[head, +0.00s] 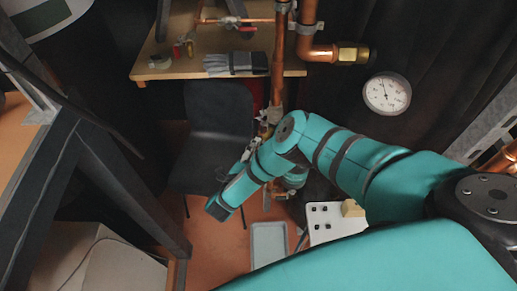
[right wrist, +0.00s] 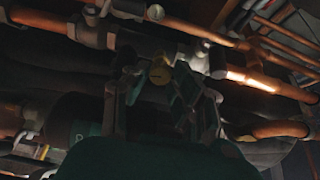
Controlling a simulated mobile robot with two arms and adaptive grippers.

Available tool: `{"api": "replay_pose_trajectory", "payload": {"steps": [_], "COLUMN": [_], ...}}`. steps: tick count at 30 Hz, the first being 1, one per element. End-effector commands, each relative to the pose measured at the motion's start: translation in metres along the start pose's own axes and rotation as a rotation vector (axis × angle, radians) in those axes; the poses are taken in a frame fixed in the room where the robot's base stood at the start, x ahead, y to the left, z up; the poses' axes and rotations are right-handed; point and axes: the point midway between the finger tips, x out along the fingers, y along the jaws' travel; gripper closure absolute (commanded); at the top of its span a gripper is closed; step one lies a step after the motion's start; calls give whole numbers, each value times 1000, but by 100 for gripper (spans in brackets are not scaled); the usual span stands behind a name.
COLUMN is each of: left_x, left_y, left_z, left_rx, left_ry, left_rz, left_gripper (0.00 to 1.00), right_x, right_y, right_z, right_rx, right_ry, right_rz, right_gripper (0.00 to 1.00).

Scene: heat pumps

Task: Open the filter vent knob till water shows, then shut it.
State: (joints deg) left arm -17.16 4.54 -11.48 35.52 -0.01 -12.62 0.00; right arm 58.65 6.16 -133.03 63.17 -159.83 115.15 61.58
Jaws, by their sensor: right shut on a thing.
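In the right wrist view, the brass-yellow knob (right wrist: 160,72) sits between the fingers of my right gripper (right wrist: 162,88), beneath dark pipework. The fingers are shut on the knob; its turn angle is not clear in the dim picture. I cannot make out any water at the knob. In the head view my teal right arm bends over the pipework and hides the grip. A grey tray (head: 269,243) lies on the floor below. My left gripper is in neither view.
A vertical copper pipe (head: 278,65) runs down behind my arm. A round gauge (head: 387,93) is at the right. A wooden bench (head: 180,66) holds grey gloves (head: 236,62). A dark chair (head: 213,118) stands left of my arm. A yellowish block (head: 351,208) lies on a white surface.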

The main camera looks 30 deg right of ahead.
Motion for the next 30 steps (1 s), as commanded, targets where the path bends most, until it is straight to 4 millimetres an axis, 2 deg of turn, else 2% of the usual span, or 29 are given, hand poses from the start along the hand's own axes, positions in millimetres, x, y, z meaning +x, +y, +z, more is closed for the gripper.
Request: {"api": "replay_pose_trajectory", "payload": {"steps": [12, 28, 29, 30], "left_x": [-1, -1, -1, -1], "left_y": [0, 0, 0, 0], "left_z": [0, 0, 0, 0], "left_rx": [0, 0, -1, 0], "left_ry": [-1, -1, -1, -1], "left_rz": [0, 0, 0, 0], "left_gripper": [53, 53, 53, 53], "right_x": [1, 1, 1, 1], "right_y": [0, 0, 0, 0], "right_z": [0, 0, 0, 0], "right_rx": [178, 199, 199, 199], "right_ry": [1, 2, 2, 2], "right_rz": [-3, -3, -3, -3], "right_gripper": [100, 100, 74, 68]}}
